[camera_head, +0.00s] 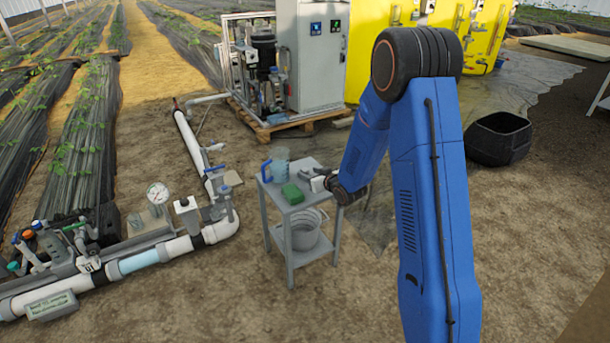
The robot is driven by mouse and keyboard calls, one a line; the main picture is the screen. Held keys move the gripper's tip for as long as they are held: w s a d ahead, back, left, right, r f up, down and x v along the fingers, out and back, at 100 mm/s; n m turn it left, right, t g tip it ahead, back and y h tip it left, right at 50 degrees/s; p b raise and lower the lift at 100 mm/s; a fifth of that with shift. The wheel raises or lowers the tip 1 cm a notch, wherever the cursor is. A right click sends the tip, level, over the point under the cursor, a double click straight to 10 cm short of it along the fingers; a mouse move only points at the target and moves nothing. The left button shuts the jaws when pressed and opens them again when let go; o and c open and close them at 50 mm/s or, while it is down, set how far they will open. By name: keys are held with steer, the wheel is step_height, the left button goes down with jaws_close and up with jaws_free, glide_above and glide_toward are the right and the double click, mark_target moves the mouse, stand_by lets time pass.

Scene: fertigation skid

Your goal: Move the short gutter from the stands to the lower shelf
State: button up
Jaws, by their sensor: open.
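I see no short gutter and no stands in the head view. A small grey two-level table (277,219) stands in the middle, with a lower shelf (291,257) that carries a grey bucket (305,231). My gripper (307,176) is small in the picture, at the right edge of the table top. It is open, and I see nothing held in it. Whether it touches anything on the table top is too small to tell.
A clear jug with a blue handle (279,164) and a green block (292,194) stand on the table top. White pipework with a gauge (157,193) runs along the left. A grey cabinet (320,55) stands behind; a black tub (498,138) is at right. Bare soil lies in front.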

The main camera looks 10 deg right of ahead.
mark_target(307, 171)
steer(key=shift+r+x, duration=0.1)
steer(key=shift+x, duration=1)
steer(key=shift+r+x, duration=0.15)
steer(key=shift+x, duration=0.95)
steer(key=shift+w, duration=0.1)
jaws_close()
